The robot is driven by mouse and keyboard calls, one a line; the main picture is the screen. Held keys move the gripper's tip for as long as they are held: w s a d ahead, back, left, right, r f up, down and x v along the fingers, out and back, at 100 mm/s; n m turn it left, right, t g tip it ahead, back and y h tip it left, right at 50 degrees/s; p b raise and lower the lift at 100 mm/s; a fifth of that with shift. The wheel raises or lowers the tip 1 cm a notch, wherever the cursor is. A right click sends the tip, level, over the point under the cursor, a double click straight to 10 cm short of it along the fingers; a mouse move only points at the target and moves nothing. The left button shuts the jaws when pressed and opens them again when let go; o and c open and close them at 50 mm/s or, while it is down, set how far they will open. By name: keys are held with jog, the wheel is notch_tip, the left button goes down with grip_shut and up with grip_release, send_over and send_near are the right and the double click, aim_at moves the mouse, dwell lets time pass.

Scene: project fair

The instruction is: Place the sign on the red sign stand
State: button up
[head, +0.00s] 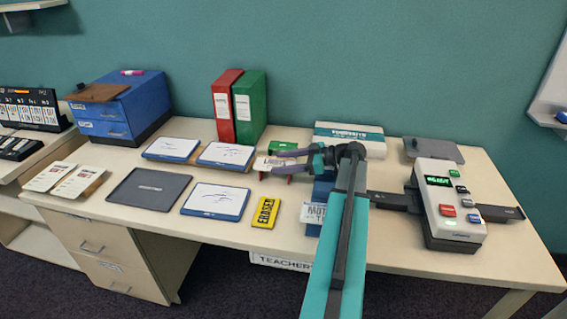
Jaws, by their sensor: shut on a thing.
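My gripper (274,162) reaches left over the middle of the teacher's desk, its two dark fingers pointing left. It is shut on a small white sign (264,164) with dark lettering, partly covered by the fingers. A small bit of red (290,180) shows just below the fingers; it may be part of the red sign stand, but the gripper hides most of it. A green piece (284,146) shows just behind the upper finger. I cannot tell whether the sign touches any stand.
A white sign with "MOTOR" lettering (316,214) stands by my arm, before a blue block. A yellow eraser (265,213), framed boards (216,201) and a dark tray (149,189) lie left. Red and green binders (249,105) stand behind. A keypad device (447,205) is right.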

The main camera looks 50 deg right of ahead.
jog(key=o, duration=1.1)
jog(key=shift+r, duration=0.15)
jog(key=b+v, duration=0.1)
jog(key=v, duration=1.1)
